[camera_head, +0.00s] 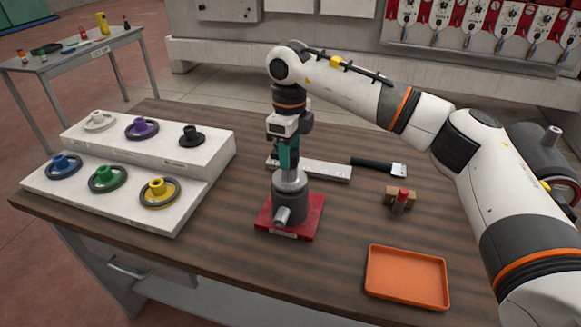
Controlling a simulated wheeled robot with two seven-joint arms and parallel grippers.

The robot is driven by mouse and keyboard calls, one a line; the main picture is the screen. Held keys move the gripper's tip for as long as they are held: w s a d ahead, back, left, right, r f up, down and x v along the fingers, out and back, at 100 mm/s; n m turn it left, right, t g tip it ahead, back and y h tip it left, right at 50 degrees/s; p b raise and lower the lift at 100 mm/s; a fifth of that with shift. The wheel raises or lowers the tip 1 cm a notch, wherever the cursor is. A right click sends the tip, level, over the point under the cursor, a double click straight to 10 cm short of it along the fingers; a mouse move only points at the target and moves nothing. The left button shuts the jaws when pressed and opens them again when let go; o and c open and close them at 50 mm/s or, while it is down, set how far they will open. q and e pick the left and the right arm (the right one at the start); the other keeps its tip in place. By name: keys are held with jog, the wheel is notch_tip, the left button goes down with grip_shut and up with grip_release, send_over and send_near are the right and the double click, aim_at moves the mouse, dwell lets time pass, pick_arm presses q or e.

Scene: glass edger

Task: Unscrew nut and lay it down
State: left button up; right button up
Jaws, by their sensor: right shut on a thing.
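A grey metal spindle fixture (290,197) stands upright on a red base plate (311,222) in the middle of the wooden table. A short cylinder sticks out of its front side. My right gripper (289,166) points straight down over the top of the fixture, its teal fingers shut on the nut there. The fingers hide most of the nut, and I cannot tell whether it is still on the thread. An orange tray (407,297), empty, lies at the front right of the table. My left gripper is not in view.
A white stepped stand (206,160) with several coloured flanged wheels is at the left. Behind the fixture lie a grey metal bar (325,171) and a black-handled tool (372,163). The table between fixture and tray is clear.

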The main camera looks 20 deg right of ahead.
jog(key=shift+r+p, duration=0.45)
jog(key=shift+r, duration=0.3)
jog(key=shift+r+p, duration=1.05)
jog(key=shift+r, duration=0.65)
jog(key=shift+r+p, duration=1.4)
jog(key=shift+r, duration=0.65)
jog(key=shift+f, duration=0.1)
